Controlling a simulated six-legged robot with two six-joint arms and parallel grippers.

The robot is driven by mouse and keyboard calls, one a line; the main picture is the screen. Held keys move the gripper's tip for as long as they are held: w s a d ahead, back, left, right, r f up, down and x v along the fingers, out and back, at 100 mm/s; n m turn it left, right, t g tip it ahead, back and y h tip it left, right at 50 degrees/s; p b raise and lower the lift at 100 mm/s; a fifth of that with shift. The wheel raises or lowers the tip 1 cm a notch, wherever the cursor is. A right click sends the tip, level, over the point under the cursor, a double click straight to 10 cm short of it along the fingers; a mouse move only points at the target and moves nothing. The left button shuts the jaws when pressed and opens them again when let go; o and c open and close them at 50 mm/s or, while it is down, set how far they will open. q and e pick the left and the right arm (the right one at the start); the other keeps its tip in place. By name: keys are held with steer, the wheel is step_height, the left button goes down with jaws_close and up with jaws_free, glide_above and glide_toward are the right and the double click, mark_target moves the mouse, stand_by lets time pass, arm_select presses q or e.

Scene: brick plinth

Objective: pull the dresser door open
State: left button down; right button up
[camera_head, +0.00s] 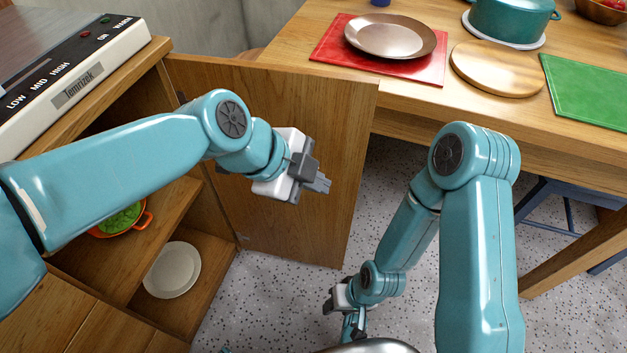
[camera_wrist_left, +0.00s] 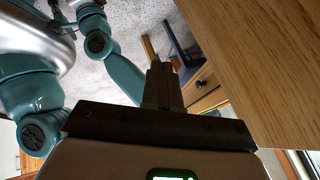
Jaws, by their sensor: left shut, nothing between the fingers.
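The wooden dresser door (camera_head: 345,150) stands swung wide open on its hinges at the dresser's far side. Its plain panel also fills the right of the left wrist view (camera_wrist_left: 265,60). My left gripper (camera_head: 322,183) is in front of the panel's inner face, near its free edge. Its fingers (camera_wrist_left: 160,85) are together with nothing between them; whether they touch the panel I cannot tell. My right gripper (camera_head: 335,299) hangs low over the floor, small and partly hidden by its arm.
The open dresser (camera_head: 205,225) holds a white plate (camera_head: 172,270) and an orange pot (camera_head: 125,220) with green contents. A table (camera_head: 480,115) with a red mat (camera_head: 325,45), copper plate (camera_head: 390,36) and round board (camera_head: 497,68) stands behind the door. Speckled floor (camera_head: 280,300) is clear below.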

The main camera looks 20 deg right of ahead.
mark_target(340, 150)
arm_select(q)
steer(key=w+d+n+p, duration=0.1)
steer(key=w+d+p, duration=0.1)
steer(key=d, duration=0.1)
steer(key=w+d+n+t+p, duration=0.1)
steer(key=w+d, duration=0.1)
steer(key=w, duration=0.1)
steer(key=shift+w+d+r+n+t+p, duration=0.15)
steer(key=shift+w+d+n+t+p, duration=0.15)
steer(key=shift+d+p, duration=0.1)
steer(key=shift+w+d, duration=0.1)
steer(key=shift+w, duration=0.05)
arm_select(e)
steer(key=r, duration=0.3)
steer(key=shift+s+a+r, duration=0.3)
steer(key=shift+s+a, duration=0.05)
steer(key=shift+s, duration=0.05)
arm_select(q)
steer(key=shift+f, duration=0.2)
arm_select(e)
steer(key=shift+f, duration=0.1)
